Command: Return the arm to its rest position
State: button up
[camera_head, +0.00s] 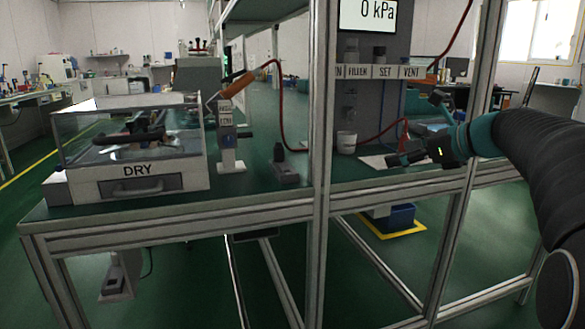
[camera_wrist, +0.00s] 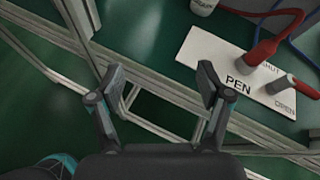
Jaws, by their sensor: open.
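My gripper (camera_head: 398,159) is at the right in the head view, near the front edge of the bench (camera_head: 270,208). My black arm with a teal band reaches in from the right edge. In the wrist view my gripper (camera_wrist: 158,92) shows two dark fingers spread apart, with nothing between them. Below the gap I see the bench's metal frame and green floor. A white plate (camera_wrist: 215,58) with "PEN" and "OPEN" lettering lies on the bench beyond the right finger, apart from it. A red-handled valve part (camera_wrist: 262,50) and a grey-and-red part (camera_wrist: 290,84) sit on that plate.
A metal upright (camera_head: 319,120) stands left of my gripper. A clear-lidded box marked DRY (camera_head: 140,184) is on the bench at left. A blue bin (camera_head: 390,218) stands on the floor below.

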jog(key=s+f+n+g+h+p, duration=0.1)
jog(key=s+f+n+g+h, duration=0.1)
jog(key=s+f+n, duration=0.4)
jog(key=s+f+n+g+h, duration=0.2)
jog(key=f+n, duration=0.2)
jog(key=f, duration=0.4)
jog(key=s+a+f+n+h+p, duration=0.1)
jog(key=s+a+n+h+p, duration=0.1)
jog(key=s+n, duration=0.5)
jog(key=s+a+f+n+h+p, duration=0.1)
jog(key=s+a+n+p, duration=0.3)
jog(key=s, duration=1.3)
jog(key=a+n+h, duration=0.1)
jog(key=n, duration=0.3)
jog(key=shift+a+n+g+h+p, duration=0.3)
jog(key=shift+a+p, duration=0.05)
jog(key=shift+p, duration=0.05)
jog(key=shift+s, duration=0.1)
